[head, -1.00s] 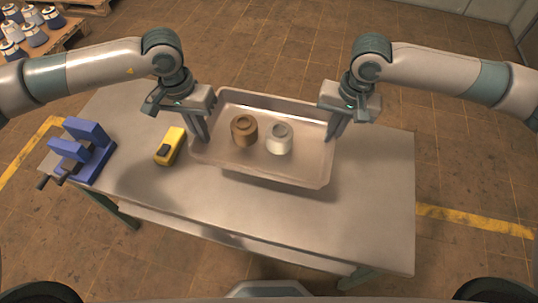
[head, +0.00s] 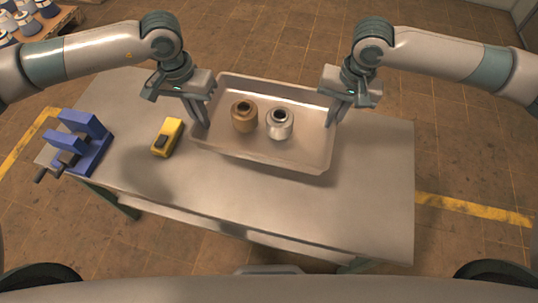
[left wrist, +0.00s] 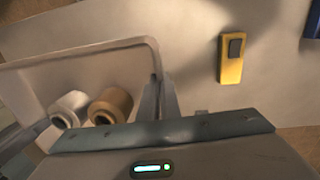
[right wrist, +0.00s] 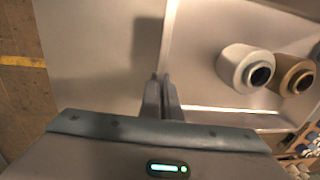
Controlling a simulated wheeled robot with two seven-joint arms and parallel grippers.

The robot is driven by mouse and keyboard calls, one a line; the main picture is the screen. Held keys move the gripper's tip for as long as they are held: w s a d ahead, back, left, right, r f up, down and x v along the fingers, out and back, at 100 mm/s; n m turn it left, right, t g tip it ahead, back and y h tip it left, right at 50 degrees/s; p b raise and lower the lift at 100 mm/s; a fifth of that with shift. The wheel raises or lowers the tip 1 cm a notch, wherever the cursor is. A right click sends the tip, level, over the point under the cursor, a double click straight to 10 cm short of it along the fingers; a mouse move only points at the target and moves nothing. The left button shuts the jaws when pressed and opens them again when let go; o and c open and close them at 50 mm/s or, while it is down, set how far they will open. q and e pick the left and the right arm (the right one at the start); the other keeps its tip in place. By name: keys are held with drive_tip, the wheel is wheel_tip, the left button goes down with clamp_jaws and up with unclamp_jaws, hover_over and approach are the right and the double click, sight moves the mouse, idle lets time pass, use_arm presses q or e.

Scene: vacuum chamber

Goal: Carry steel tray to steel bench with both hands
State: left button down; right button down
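The steel tray (head: 285,158) is level over the steel bench (head: 370,190), at the back middle of its top. I cannot tell whether it rests on the top or hangs slightly above it. A brown spool-like part (head: 244,122) and a pale one (head: 279,130) stand upright in it. My left gripper (head: 203,122) is closed on the tray's left wall; the left wrist view shows its fingers (left wrist: 160,98) at the rim. My right gripper (head: 332,120) is closed on the right wall; its fingers (right wrist: 161,95) pinch the rim in the right wrist view.
A yellow handheld device (head: 167,138) lies on the bench left of the tray. A blue vise (head: 85,140) stands at the bench's left end. The bench's front and right are clear. A pallet with several spools (head: 40,25) is at the far left.

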use_arm(q)
drive_tip(key=shift+a+f, duration=0.1)
drive_tip(key=shift+a, duration=0.1)
use_arm(e)
drive_tip(key=shift+d, duration=0.1)
